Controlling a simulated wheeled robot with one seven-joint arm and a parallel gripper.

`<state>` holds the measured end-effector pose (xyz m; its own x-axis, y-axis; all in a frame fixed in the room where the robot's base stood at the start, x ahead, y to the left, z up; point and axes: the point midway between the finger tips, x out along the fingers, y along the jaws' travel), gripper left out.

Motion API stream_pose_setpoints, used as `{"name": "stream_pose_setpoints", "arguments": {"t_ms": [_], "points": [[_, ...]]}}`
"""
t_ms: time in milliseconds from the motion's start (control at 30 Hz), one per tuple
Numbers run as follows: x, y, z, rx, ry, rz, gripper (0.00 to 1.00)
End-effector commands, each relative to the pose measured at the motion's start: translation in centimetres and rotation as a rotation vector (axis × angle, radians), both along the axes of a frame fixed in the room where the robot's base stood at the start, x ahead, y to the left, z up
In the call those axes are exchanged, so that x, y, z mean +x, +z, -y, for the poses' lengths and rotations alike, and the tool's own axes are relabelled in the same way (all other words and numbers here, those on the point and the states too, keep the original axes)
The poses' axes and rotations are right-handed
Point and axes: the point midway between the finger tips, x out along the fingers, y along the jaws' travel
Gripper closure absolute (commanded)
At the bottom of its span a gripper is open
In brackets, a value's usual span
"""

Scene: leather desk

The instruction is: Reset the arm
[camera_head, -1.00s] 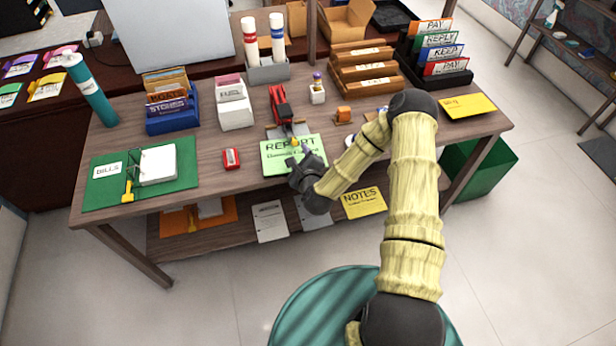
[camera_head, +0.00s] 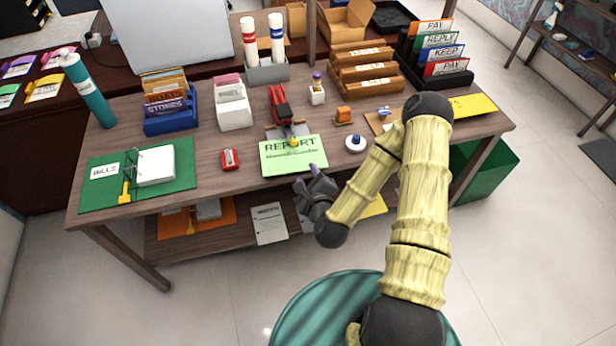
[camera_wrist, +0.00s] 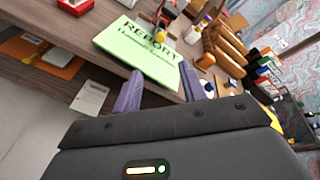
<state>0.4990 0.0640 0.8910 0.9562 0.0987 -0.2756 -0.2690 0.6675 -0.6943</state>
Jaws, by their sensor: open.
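My gripper (camera_head: 308,183) hangs in the air just off the desk's front edge, below the green report sheet (camera_head: 280,162) in the head view. In the wrist view my gripper (camera_wrist: 160,88) shows two purple fingers spread apart with nothing between them. The report sheet (camera_wrist: 135,48) lies beyond the fingertips on the desk, its front part close to the edge. My arm reaches in from the lower right, bent at the elbow.
A red stapler (camera_head: 280,103) stands at the sheet's back edge. A white round item (camera_head: 355,144), a red sharpener (camera_head: 230,159) and a green board (camera_head: 98,183) are on the desk (camera_head: 215,185). Papers lie on the shelf below. A green bin (camera_head: 487,170) stands right.

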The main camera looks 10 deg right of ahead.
Motion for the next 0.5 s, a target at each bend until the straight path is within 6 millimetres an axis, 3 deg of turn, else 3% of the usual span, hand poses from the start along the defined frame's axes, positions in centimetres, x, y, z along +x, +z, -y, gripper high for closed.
{"name": "stream_pose_setpoints", "arguments": {"t_ms": [333,500], "points": [[0.06,0.03,-0.11,-0.015,0.013,-0.003,0.58],[0.23,0.29,-0.93,-0.165,0.132,-0.034,0.58]]}}
